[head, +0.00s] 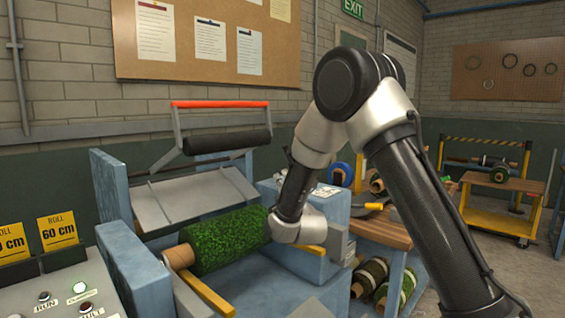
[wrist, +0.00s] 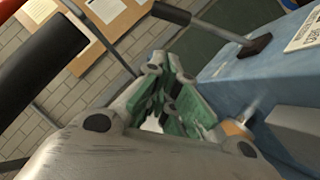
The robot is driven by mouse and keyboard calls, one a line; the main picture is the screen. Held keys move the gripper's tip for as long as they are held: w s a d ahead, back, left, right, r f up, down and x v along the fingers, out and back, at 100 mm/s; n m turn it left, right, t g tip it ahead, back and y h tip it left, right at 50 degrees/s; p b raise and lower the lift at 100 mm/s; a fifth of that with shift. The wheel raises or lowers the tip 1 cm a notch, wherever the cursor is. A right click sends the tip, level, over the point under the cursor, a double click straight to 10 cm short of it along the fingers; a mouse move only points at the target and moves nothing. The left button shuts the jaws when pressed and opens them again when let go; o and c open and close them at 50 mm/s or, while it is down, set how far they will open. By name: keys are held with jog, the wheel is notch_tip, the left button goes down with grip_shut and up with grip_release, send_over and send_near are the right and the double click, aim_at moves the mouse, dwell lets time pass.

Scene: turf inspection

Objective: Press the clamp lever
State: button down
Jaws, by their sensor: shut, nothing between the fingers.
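In the wrist view a lever with a black grip (wrist: 171,12) and a thin metal rod rises from a dark base on the blue housing (wrist: 225,75); I take it to be the clamp lever. My gripper (wrist: 170,88), with green finger pads, is shut and empty, below the lever in that picture and apart from it. In the head view my wrist is in front of the blue housing (head: 338,205), and I cannot make out the lever or my fingertips there. A green turf roll (head: 225,240) lies in the blue machine, left of my wrist.
A red-topped bar (head: 220,104) with a black roller (head: 228,141) stands above the machine; the roller also looms at left in the wrist view (wrist: 38,65). A button panel (head: 65,290) is at lower left. A wooden table (head: 385,232) and yellow cart (head: 490,212) stand right.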

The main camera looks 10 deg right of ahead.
jog(key=w+d+r, duration=0.1)
jog(key=w+r, duration=0.2)
jog(key=w, duration=0.6)
jog(key=shift+d+r, duration=0.2)
jog(key=shift+r, duration=0.2)
jog(key=shift+d+r, duration=0.1)
jog(key=shift+r, duration=0.05)
